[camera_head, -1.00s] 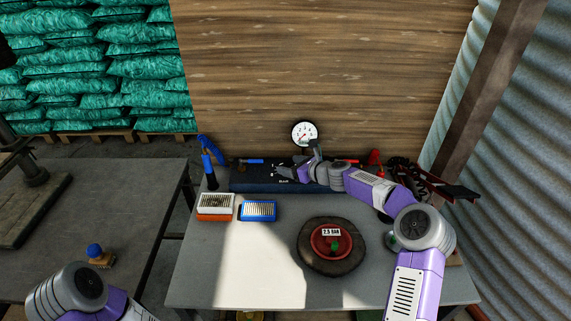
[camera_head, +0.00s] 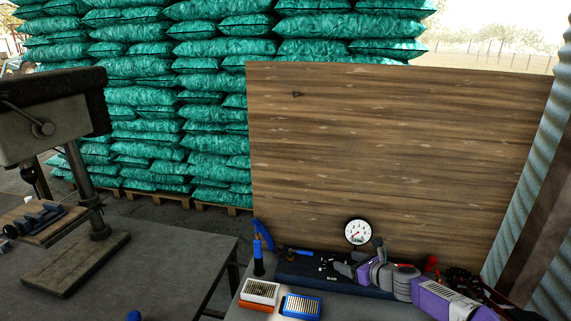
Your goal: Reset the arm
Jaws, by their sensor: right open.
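My right arm, purple and grey, comes in from the lower right and reaches left over the workbench (camera_head: 248,312). My right gripper (camera_head: 352,262) is at its end, low in the picture, over the dark blue toolbox or tray (camera_head: 315,278) and just below the round white gauge (camera_head: 358,232). It is open, and I see nothing held in it. My left arm and left gripper are out of view.
An orange-and-white box (camera_head: 260,292) and a blue box (camera_head: 301,306) sit at the bench's front. A blue-handled tool (camera_head: 261,240) stands left. A wooden board (camera_head: 400,150) rises behind. A drill press (camera_head: 60,130) stands on the left table (camera_head: 180,270).

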